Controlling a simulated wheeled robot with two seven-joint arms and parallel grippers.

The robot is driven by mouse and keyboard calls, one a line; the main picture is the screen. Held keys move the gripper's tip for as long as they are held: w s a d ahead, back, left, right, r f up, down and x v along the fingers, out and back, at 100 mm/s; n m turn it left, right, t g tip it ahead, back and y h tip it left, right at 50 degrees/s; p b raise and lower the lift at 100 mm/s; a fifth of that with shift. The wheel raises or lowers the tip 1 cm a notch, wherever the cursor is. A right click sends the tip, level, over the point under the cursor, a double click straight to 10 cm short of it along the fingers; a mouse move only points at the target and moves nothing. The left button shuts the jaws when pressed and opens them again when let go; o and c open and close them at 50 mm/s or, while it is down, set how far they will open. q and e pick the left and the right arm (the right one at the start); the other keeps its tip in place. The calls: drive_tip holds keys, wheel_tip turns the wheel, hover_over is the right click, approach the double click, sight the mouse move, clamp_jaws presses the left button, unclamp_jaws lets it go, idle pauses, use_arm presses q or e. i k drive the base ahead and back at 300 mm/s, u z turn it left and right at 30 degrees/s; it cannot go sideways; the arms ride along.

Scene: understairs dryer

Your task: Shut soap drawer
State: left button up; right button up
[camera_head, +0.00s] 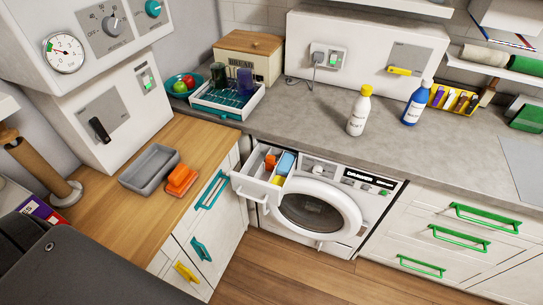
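The soap drawer (250,187) is pulled out from the upper left of the white washer-dryer front (350,176). It is a white, open-topped drawer with compartments. Inside it I see an orange item (270,162), a blue item (286,163) and a yellow item (278,180). A pale handle shows low on the drawer's front. The machine's round door (318,207) looks shut, just below and right of the drawer. Neither of my grippers is in view.
A wooden counter (105,222) at left holds a grey tray (150,168) and orange sponges (181,180). Teal-handled cabinet fronts (214,240) stand close to the drawer's left. White and blue bottles stand on the grey countertop (310,120) above. The wooden floor (290,275) in front is clear.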

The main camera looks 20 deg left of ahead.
sight(253, 183)
drive_tip(key=u, duration=1.05)
drive_tip(key=k, duration=1.05)
drive_tip(key=z, duration=1.15)
drive_tip(key=i, duration=0.5)
drive_tip(key=u, duration=0.05)
